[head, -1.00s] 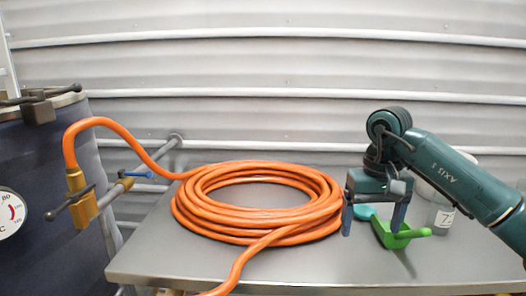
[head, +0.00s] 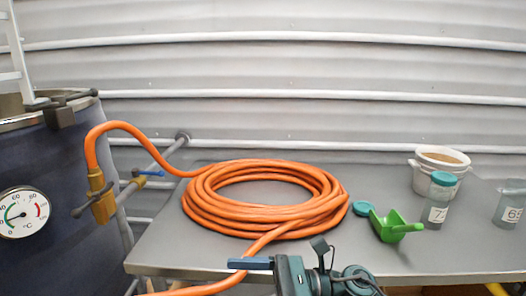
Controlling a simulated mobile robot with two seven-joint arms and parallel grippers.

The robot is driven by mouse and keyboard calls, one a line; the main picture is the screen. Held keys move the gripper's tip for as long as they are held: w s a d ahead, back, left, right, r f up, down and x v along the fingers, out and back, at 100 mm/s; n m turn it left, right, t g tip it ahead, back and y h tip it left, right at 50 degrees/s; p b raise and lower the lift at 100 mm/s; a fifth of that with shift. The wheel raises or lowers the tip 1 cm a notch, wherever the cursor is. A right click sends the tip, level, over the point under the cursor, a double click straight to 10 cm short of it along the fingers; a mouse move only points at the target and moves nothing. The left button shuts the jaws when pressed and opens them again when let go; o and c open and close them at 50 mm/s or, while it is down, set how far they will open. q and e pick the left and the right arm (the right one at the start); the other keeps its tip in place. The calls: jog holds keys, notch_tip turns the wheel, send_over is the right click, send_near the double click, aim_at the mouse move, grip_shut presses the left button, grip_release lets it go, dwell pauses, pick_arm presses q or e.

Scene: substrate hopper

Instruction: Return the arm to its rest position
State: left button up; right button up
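My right gripper (head: 250,264) is low at the bottom edge of the head view, in front of the table's front edge and near the trailing orange hose. Its teal body is partly cut off by the frame. One blue finger shows, pointing left; the other finger is not clearly visible, so its opening cannot be judged. I see nothing held at the visible finger. My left gripper is not in view.
A coiled orange hose (head: 225,222) lies on the metal table (head: 440,255), running to a brass valve (head: 101,197) on the dark tank (head: 50,165).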

jog(key=w+d+f+m+t+h+p, duration=0.1)
jog(key=d+f+m+t+h, duration=0.25)
jog(key=m+t, duration=0.9)
jog(key=w+d+f+m+t+h+p, duration=0.1)
jog(key=d+f+m+t+h, duration=0.3)
jog(key=m, duration=1.6)
jog(key=s+d+f+m+g+h+p, duration=0.1)
jog(key=s+d+f+m+g+h, duration=0.1)
jog(key=s+d+f+m+h, duration=0.2)
jog(key=s+d+f+m+g+h, duration=0.2)
jog(key=s+d+f+m+h, duration=0.2)
jog(key=s+f+m, duration=0.5)
notch_tip(320, 180, down, 3)
jog(key=d+m, duration=0.1)
jog(key=m, duration=0.6)
jog(key=shift+s+d+p, duration=0.35)
jog(key=shift+d, duration=0.05)
jog(key=shift+h, duration=0.25)
